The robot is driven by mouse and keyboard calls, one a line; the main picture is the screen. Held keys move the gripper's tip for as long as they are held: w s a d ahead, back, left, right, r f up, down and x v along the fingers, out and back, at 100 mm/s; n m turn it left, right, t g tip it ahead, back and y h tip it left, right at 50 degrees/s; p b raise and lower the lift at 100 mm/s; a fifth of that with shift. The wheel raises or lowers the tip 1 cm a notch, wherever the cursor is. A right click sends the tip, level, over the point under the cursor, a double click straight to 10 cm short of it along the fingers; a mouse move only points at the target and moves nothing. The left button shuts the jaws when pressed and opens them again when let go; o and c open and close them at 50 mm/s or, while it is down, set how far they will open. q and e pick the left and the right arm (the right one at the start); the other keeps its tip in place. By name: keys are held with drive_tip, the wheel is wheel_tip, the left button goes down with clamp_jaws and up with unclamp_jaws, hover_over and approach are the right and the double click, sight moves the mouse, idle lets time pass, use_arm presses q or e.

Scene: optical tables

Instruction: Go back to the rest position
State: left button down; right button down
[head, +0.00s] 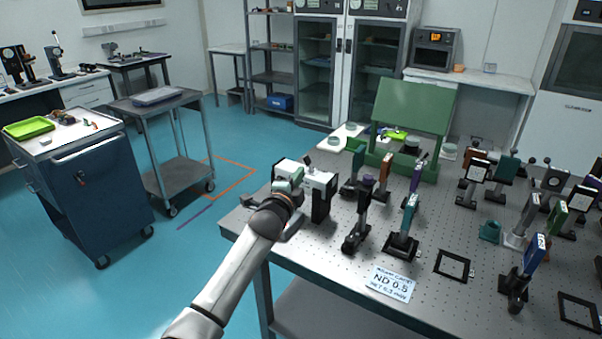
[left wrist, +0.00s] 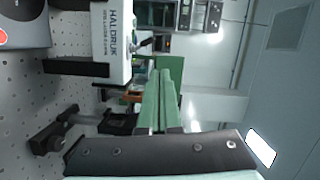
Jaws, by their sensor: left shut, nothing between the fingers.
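My left arm reaches in from the lower left of the head view, and its gripper (head: 288,174) is over the near-left corner of the optical table (head: 330,250). In the left wrist view its two green fingers (left wrist: 158,98) are together with nothing between them. A white and black box-shaped device (head: 320,190) stands on the table just right of the gripper. It shows at the top left of the left wrist view (left wrist: 95,40), with the lettering "HALDRUK". The gripper looks apart from it. My right gripper is not in view.
Several post-mounted optics, such as a teal one (head: 408,220), stand on the table right of the gripper. A label card (head: 390,284) lies near the front edge. A green panel (head: 415,115) stands behind. A grey cart (head: 178,172) and blue cabinet (head: 90,190) stand left; floor between is clear.

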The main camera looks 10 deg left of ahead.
use_arm(q)
drive_tip(key=shift+f, duration=0.1)
drive_tip(key=s+a+f+n+g, duration=0.3)
drive_tip(key=s+f+n, duration=0.5)
drive_tip(key=s+f, duration=1.4)
drive_tip(key=s+f+n+g, duration=0.2)
drive_tip(key=s+f+n, duration=0.1)
drive_tip(key=s, duration=0.9)
drive_tip(key=s+d+f+n+g, duration=0.1)
drive_tip(key=s+f+n+g, duration=0.2)
drive_tip(key=s, duration=0.8)
wheel_tip(320, 180, down, 3)
drive_tip(key=shift+s+r+n+h, duration=0.15)
drive_tip(key=shift+s+n+h, duration=0.2)
drive_tip(key=shift+n, duration=0.35)
